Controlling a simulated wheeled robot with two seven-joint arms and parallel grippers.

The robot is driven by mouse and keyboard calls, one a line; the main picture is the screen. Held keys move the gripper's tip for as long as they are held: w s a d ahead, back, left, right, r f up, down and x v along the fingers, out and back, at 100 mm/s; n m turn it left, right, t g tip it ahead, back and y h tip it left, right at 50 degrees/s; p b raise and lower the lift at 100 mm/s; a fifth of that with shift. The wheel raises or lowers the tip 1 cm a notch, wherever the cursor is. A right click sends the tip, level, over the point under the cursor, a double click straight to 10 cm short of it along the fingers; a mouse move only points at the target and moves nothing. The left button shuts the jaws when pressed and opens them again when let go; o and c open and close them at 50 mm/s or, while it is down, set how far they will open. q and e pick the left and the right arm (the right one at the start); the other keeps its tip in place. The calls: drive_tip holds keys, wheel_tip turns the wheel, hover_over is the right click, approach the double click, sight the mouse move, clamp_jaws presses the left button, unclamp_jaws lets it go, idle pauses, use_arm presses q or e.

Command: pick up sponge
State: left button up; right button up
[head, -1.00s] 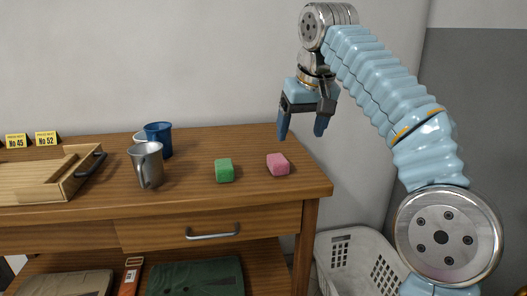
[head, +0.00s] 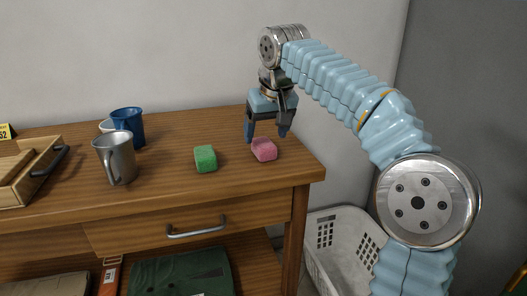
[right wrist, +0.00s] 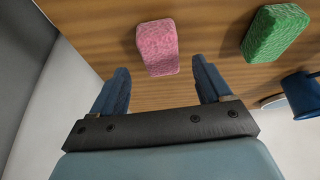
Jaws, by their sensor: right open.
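A pink sponge (head: 264,149) lies on the wooden table near its right end. A green sponge (head: 205,158) lies to its left, apart from it. My right gripper (head: 266,135) is open, pointing down just above and behind the pink sponge. In the right wrist view, the pink sponge (right wrist: 158,47) shows ahead of and between the two open fingers (right wrist: 162,82), with nothing held. The green sponge (right wrist: 275,33) is outside the fingers to the right there. My left gripper is not in view.
A metal mug (head: 117,158), a blue mug (head: 129,124) and a partly hidden white cup stand left of the sponges. A wooden tray (head: 45,172) with a dark handle is farther left. A white laundry basket (head: 341,250) stands on the floor at right.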

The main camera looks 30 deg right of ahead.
sight(264, 142)
drive_tip(key=x, duration=0.4)
drive_tip(key=shift+s+a+f, duration=0.1)
drive_tip(key=c, duration=1)
drive_tip(key=shift+r, duration=0.6)
drive_tip(key=r, duration=0.3)
drive_tip(key=shift+s+a+p, duration=0.2)
drive_tip(key=shift+p, duration=0.15)
drive_tip(key=s+a+r, duration=0.2)
drive_tip(key=s+r, duration=0.1)
drive_tip(key=s+a+r, duration=0.3)
drive_tip(key=s, duration=0.1)
drive_tip(key=s+a+r, duration=0.2)
drive_tip(key=s+r, duration=0.1)
drive_tip(key=s, duration=0.1)
drive_tip(key=shift+s+a, duration=0.15)
drive_tip(key=shift+a, duration=0.1)
